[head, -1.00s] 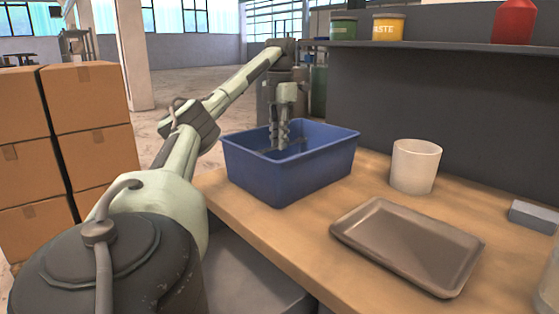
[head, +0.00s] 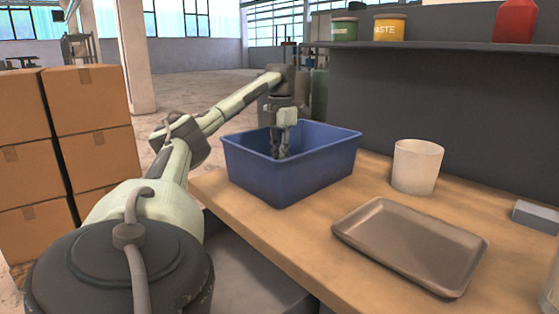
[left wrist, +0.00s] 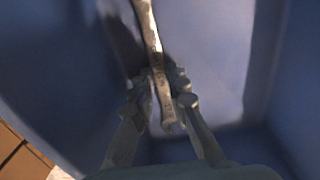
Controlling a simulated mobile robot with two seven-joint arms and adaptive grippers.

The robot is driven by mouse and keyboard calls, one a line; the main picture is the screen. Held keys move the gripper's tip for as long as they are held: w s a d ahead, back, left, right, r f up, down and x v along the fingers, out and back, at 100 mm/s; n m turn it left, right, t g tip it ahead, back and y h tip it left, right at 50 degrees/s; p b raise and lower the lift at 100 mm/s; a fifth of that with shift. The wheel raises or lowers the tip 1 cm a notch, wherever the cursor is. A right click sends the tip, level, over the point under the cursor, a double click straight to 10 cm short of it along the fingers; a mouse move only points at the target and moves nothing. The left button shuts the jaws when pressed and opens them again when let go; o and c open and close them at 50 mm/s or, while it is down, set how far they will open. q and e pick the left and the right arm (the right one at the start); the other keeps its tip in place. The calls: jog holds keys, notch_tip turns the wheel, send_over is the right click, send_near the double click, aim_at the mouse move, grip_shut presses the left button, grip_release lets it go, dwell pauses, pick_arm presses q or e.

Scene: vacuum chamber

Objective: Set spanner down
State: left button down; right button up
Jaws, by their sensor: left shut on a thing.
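My left gripper (head: 280,153) reaches down into the blue bin (head: 275,183) on the workbench. In the left wrist view the gripper (left wrist: 164,92) is shut on the spanner (left wrist: 151,38), a long metal bar between its fingertips. The spanner extends toward the top of that view, over the bin's blue inside (left wrist: 205,50). Its far end is cut off by the frame. In the head view the bin wall hides the spanner, and I cannot tell whether it touches the bin floor. My right gripper is not in view.
A grey-brown tray (head: 410,250) lies on the wooden bench (head: 265,228), with a white cup (head: 416,167) behind it. A grey block (head: 536,217) is at the right. A shelf (head: 440,46) with cans runs above. Cardboard boxes (head: 98,140) are stacked at left.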

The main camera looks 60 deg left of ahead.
pick_arm(q)
jog(key=c, duration=1.5)
grip_release()
jog(key=shift+r, duration=0.25)
notch_tip(320, 180, up, 6)
jog(key=shift+w+r+p, duration=0.1)
jog(key=shift+r+p, duration=0.1)
jog(key=shift+p, duration=0.35)
notch_tip(320, 180, up, 5)
jog(key=shift+r, duration=0.15)
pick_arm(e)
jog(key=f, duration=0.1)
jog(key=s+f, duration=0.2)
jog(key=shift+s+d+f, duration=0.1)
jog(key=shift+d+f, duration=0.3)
